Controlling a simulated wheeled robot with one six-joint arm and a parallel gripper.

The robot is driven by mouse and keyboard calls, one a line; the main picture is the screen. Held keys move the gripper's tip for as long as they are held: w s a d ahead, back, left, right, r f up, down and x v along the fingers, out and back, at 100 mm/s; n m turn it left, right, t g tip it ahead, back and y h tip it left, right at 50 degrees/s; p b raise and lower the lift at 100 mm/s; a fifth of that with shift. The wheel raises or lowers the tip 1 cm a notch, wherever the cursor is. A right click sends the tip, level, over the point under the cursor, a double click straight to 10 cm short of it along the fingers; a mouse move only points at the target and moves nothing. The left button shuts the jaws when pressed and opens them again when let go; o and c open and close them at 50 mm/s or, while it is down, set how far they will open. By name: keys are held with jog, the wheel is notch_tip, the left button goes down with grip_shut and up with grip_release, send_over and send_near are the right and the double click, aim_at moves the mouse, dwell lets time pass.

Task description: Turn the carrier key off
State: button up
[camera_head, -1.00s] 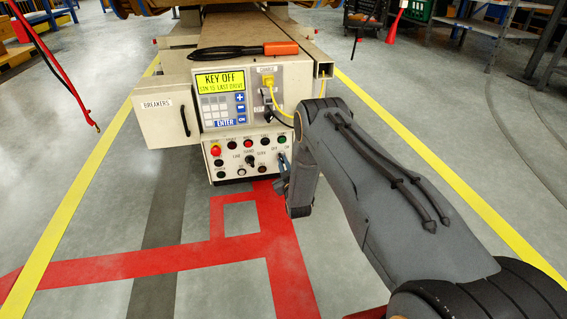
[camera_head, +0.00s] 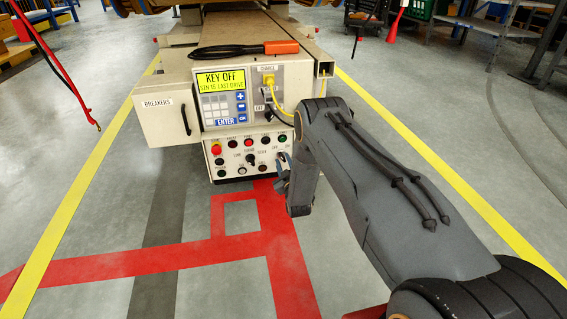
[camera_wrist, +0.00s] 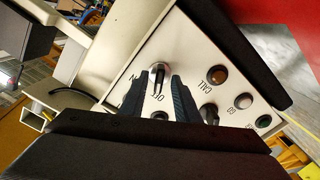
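The carrier's control panel (camera_head: 217,160) faces me, and its yellow display (camera_head: 220,80) reads "KEY OFF" and "STN 15 LAST DRIVE". In the wrist view the silver key switch (camera_wrist: 157,76) sits on the white panel, with ON and OFF lettering beside it. My gripper (camera_wrist: 158,82) is at the key, its two dark fingers apart with white panel showing between them. The key shows near the fingertips; I see no clear contact. In the head view my gripper (camera_head: 283,168) is at the panel's lower right and hides the key there.
Lamps and buttons, including a red one (camera_head: 216,149), surround the key area. A yellow plug and cable (camera_head: 269,80) are above it. A breaker box (camera_head: 165,112) juts out at left. An orange-handled tool (camera_head: 281,47) lies on top. The floor in front is clear.

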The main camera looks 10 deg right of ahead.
jog(key=shift+s, duration=0.1)
jog(key=s+p, duration=0.3)
jog(key=s, duration=0.4)
jog(key=shift+s, duration=0.3)
